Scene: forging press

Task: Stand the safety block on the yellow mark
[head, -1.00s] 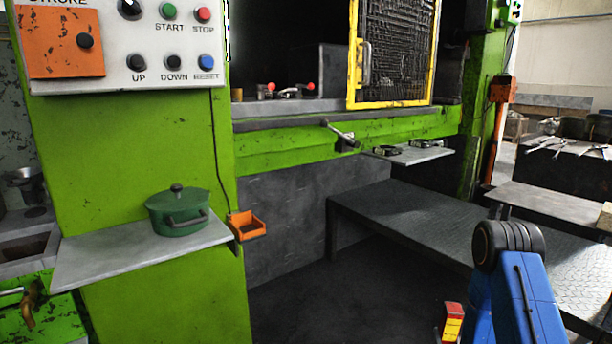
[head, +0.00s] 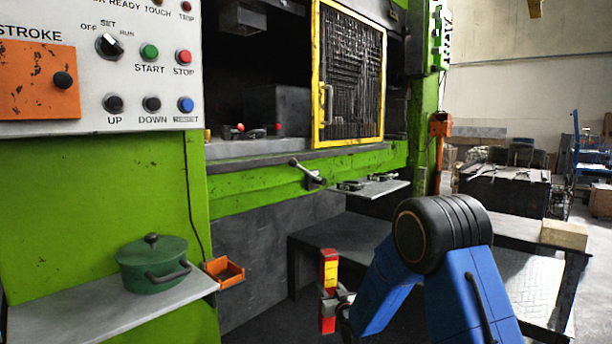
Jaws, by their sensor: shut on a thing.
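The safety block (head: 329,272) is a slim red and yellow striped bar. It is roughly upright and held in front of the press, below the level of its bed. My gripper (head: 333,299) is shut on the block around its lower middle, and the jaws hide part of it. The press (head: 300,190) is green, with a dark opening behind a yellow-framed mesh guard (head: 348,75). The guard covers the right part of the opening; the left part is uncovered. I cannot see the yellow mark in this view.
A control panel (head: 85,90) fills the upper left. Below it, a green pot (head: 152,265) stands on a grey shelf (head: 90,318), beside an orange tray (head: 222,272). A lever (head: 307,173) and a small shelf (head: 375,188) stick out from the press front. A low dark table (head: 335,240) stands behind my arm.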

